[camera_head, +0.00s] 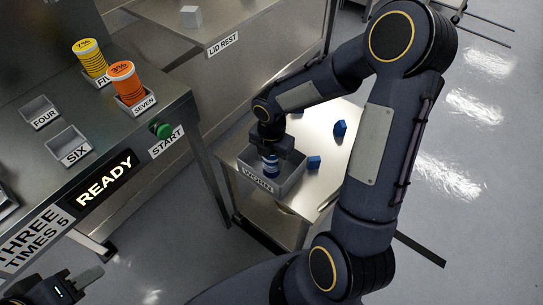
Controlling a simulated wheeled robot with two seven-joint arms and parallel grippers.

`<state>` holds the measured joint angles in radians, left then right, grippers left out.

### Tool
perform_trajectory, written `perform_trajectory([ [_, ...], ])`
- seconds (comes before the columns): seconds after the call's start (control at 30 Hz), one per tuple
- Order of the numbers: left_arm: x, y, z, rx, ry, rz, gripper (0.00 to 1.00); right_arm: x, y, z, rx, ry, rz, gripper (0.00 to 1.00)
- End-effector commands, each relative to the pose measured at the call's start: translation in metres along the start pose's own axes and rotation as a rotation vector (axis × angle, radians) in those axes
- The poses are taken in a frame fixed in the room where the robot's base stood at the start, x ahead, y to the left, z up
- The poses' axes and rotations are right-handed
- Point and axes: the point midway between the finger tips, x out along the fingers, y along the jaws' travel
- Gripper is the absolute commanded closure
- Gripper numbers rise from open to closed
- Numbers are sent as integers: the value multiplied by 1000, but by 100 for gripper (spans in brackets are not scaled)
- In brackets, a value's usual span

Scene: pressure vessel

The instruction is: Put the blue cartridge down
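The blue cartridge (270,168), blue with a pale band, is upright inside the grey bin (258,183) labelled "WORN". My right gripper (271,155) points down into this bin, with its fingers at the top of the cartridge, and appears shut on it. The bin wall and the gripper hide part of the cartridge, so I cannot tell whether it touches the bin floor. My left gripper (88,279) is at the bottom left corner, away from the bin; its finger opening is not clear.
Small blue blocks (339,128) lie on the side table (318,177) beside the bin. A yellow can (91,60) and an orange can (126,84) stand in holders on the left bench, near empty holders "FOUR" (40,113) and "SIX" (68,147) and a green START button (161,130).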

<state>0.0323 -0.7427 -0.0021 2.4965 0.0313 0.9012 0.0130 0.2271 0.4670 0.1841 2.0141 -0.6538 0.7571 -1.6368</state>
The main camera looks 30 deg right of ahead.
Motion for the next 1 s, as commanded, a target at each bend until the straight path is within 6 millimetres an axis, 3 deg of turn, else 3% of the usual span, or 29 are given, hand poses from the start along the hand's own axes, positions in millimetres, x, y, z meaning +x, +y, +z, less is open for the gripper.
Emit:
perform_trajectory([
  [0.03,0,0,0,0,0,0,64,0,0,0,0,0,0,45],
  [0.13,0,0,0,0,0,0,64,0,0,0,0,0,0,32],
  [0.4,-1,0,0,0,0,0,64,-1,0,0,0,0,0,32],
  [0.53,-4,2,-2,0,0,0,64,-12,0,0,1,-1,2,32],
  [1.0,-23,11,-12,0,0,0,64,-104,1,0,1,-2,4,32],
])
